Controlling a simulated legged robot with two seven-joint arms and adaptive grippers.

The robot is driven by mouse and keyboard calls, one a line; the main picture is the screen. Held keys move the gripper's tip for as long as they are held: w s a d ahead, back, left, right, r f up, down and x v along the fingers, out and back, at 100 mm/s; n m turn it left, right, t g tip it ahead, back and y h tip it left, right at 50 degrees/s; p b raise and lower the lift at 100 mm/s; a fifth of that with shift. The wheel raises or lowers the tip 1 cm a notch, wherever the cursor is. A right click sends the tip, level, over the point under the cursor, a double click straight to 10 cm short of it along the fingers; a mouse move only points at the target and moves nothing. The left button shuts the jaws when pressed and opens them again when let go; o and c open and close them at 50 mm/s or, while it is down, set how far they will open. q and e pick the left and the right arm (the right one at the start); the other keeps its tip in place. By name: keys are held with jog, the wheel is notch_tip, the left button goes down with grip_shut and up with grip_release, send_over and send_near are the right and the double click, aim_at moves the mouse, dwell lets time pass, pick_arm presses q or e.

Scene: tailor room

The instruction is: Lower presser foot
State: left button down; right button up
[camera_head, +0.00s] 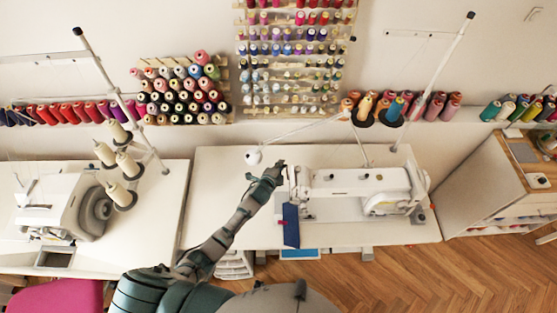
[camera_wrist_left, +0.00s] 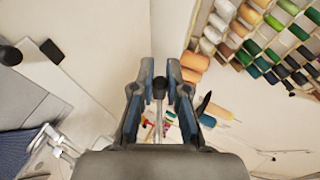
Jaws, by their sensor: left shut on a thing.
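The white sewing machine (camera_head: 355,183) stands on the middle white table (camera_head: 225,168). My left gripper (camera_head: 279,166) is at the left end of the machine, by its head. In the left wrist view, the two fingers of my left gripper (camera_wrist_left: 160,82) are closed around a small dark-tipped lever (camera_wrist_left: 159,90) on a thin metal rod. The presser foot itself is not clearly visible in either view. My right gripper is not in view.
A blue cloth (camera_head: 291,226) hangs at the machine's left front. A white thread stand (camera_head: 444,68) rises behind it. A second machine (camera_head: 62,200) stands on the left table. Thread racks (camera_head: 297,55) line the back wall. The table left of my gripper is mostly clear.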

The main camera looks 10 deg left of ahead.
pick_arm(q)
jog(key=shift+s+d+f, duration=0.3)
jog(key=shift+d+f, duration=0.15)
jog(key=shift+d, duration=0.05)
jog(key=shift+s+f, duration=0.1)
jog(key=shift+f, duration=0.05)
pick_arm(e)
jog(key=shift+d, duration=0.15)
pick_arm(q)
jog(key=c, duration=1.2)
grip_release()
jog(key=shift+o, duration=0.2)
jog(key=shift+d, duration=0.1)
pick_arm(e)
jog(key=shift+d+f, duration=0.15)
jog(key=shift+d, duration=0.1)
pick_arm(q)
jog(key=v, duration=1.1)
jog(key=shift+s, duration=0.4)
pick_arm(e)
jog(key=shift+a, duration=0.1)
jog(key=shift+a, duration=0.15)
